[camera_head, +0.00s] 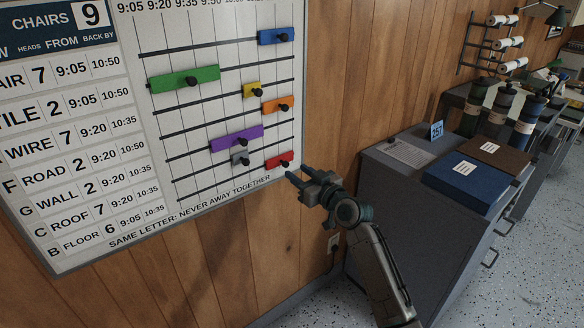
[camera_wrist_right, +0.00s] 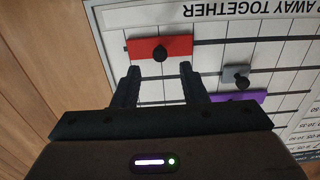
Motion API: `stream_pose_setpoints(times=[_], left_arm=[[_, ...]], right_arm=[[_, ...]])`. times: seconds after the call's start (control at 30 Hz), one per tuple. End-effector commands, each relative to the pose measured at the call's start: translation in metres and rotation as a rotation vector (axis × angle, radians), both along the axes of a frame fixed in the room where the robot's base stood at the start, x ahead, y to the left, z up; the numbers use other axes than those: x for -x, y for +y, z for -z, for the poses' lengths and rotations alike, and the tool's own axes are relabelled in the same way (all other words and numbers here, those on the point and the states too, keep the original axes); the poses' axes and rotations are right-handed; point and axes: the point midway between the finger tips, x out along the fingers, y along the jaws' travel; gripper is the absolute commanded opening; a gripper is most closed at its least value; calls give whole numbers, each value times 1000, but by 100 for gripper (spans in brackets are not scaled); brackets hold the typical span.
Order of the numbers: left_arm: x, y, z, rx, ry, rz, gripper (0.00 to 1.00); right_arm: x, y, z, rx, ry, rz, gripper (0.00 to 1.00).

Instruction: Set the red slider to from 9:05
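The red slider (camera_head: 279,160) sits at the right end of the lowest track on the wall board (camera_head: 215,200). It has a dark round knob. In the right wrist view the red slider (camera_wrist_right: 175,48) lies just beyond the fingertips, its knob roughly between their lines. My right gripper (camera_head: 297,177) is just below and right of the red slider in the head view. Its fingers (camera_wrist_right: 158,82) are apart with nothing between them. I cannot tell whether they touch the board. My left gripper is not in view.
A grey slider (camera_head: 240,158) and a purple slider (camera_head: 237,138) sit close by, up and left of the red one. Yellow, orange, green and blue sliders are higher. A grey cabinet (camera_head: 400,205) with a blue binder (camera_head: 465,187) stands right of my arm.

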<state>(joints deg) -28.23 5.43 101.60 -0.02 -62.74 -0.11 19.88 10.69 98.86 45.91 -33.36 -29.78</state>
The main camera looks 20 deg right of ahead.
Motion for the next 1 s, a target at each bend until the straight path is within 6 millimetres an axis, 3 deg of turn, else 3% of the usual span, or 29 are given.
stream_pose_setpoints(times=[0.23,0.63,0.83,1.0], left_arm=[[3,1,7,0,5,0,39],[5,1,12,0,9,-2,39],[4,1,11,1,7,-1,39],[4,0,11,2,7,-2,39]], right_arm=[[-33,12,-1,-1,0,0,39],[-40,14,1,1,1,1,39],[-40,14,1,1,1,1,0],[-39,14,1,0,1,1,0]])
